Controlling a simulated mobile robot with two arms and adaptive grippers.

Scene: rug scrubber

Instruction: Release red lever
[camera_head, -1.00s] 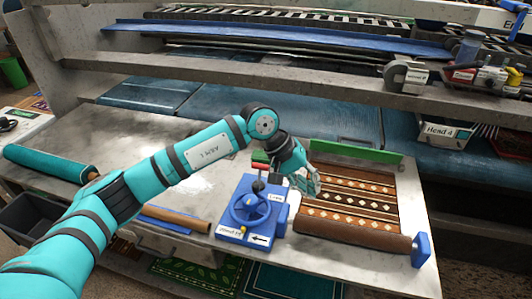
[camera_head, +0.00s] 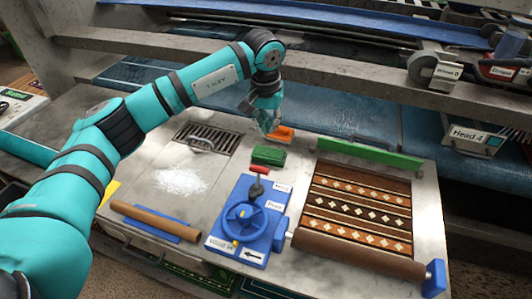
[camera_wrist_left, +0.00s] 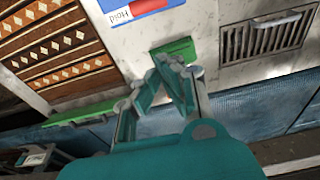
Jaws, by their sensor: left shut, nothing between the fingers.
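A small red lever (camera_head: 259,169) sits at the back of the blue unit (camera_head: 237,216) with a handwheel. A red bar with a "Hold" label beside it shows at the top of the left wrist view (camera_wrist_left: 147,6). My left gripper (camera_head: 267,127) is above the table's back edge, behind the red lever and apart from it. In the left wrist view its fingers (camera_wrist_left: 168,68) meet at the tips, beside the green block (camera_wrist_left: 178,50), with nothing held. My right gripper is not in view.
A green block (camera_head: 268,155) and an orange block (camera_head: 281,134) are behind the red lever. A patterned rug (camera_head: 355,210) lies right of the blue unit. A drain grate (camera_head: 207,138) and white powder (camera_head: 181,181) are left. A long rail (camera_head: 250,62) crosses behind my arm.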

